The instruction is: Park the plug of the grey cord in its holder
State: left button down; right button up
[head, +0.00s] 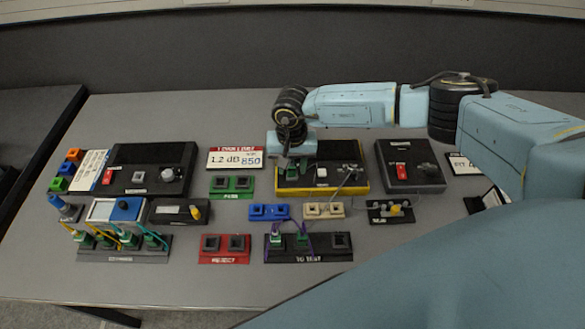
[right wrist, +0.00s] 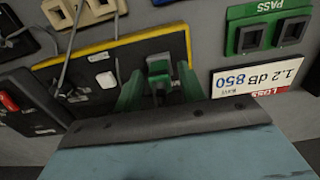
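The grey cord (head: 340,190) lies over the right part of the black, yellow-edged box (head: 322,190) and runs down to the beige two-socket holder (head: 323,210). In the right wrist view the grey cord (right wrist: 67,58) crosses the box toward the beige holder (right wrist: 88,10). My right gripper (head: 291,171) is low over the left part of the box. In the right wrist view its green fingers (right wrist: 160,82) stand apart on either side of a small dark green block (right wrist: 158,66); I cannot tell whether this is the grey cord's plug. My left gripper is not in view.
A green PASS holder (head: 232,186) and a loss sign (head: 235,158) stand left of the box. Blue (head: 269,212), red REJECT (head: 224,248) and TO TEST (head: 308,247) holders are in front. A black device (head: 410,165) is at right. The front table strip is clear.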

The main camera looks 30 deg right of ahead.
aim_at(291, 164)
grip_shut()
jog(key=shift+r, duration=0.15)
jog(key=shift+r+p, duration=1.4)
jog(key=shift+r, duration=0.8)
